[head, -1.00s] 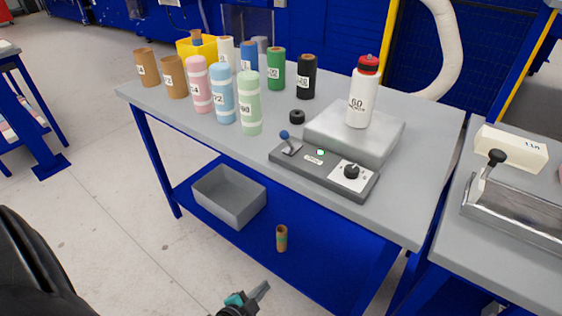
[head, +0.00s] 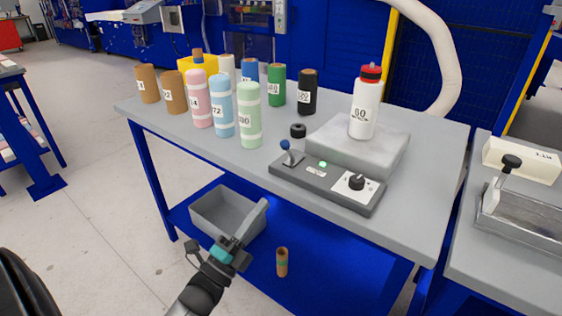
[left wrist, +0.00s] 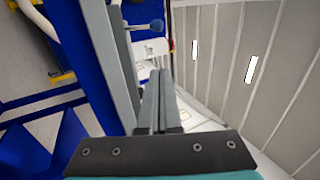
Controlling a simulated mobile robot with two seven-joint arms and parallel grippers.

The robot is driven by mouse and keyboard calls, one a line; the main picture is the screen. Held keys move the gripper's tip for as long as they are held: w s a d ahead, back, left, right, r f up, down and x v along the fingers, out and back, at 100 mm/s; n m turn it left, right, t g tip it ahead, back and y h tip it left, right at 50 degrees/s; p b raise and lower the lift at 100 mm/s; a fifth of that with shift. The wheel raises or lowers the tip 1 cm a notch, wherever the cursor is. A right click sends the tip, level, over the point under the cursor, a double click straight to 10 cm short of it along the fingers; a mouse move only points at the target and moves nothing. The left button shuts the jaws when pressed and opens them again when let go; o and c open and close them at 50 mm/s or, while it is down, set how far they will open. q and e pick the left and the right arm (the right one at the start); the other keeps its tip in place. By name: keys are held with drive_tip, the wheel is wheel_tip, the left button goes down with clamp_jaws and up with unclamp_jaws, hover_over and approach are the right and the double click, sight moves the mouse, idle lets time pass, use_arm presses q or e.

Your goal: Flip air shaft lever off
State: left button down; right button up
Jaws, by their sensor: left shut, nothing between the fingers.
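A lever with a blue ball knob (head: 285,145) stands on the left end of a dark grey control box (head: 325,186) near the table's front edge. A small green light (head: 323,164) glows on the box, and a black rotary knob (head: 356,182) sits on its right end. My left gripper (head: 263,204) is shut and empty, in front of and below the table edge, apart from the lever. In the left wrist view, its closed fingers (left wrist: 160,75) point towards the blue knob (left wrist: 156,26), which shows beyond the tips. My right gripper is not in view.
A grey block (head: 340,147) behind the box carries a white bottle (head: 365,112) with a red cap. Several labelled rolls stand at the table's left. A grey bin (head: 212,214) and a brown tube (head: 282,262) are on the lower shelf. A black-knobbed lever (head: 505,170) stands at right.

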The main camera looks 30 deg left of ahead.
sight(285, 173)
use_arm(q)
drive_tip(key=a+x, duration=0.1)
drive_tip(key=x, duration=0.3)
drive_tip(key=a+x, duration=0.1)
drive_tip(key=x, duration=0.3)
drive_tip(key=b+x, duration=0.1)
drive_tip(key=x, duration=0.3)
drive_tip(key=shift+w+a, duration=0.35)
drive_tip(key=shift+w, duration=0.15)
drive_tip(key=shift+a+r, duration=0.1)
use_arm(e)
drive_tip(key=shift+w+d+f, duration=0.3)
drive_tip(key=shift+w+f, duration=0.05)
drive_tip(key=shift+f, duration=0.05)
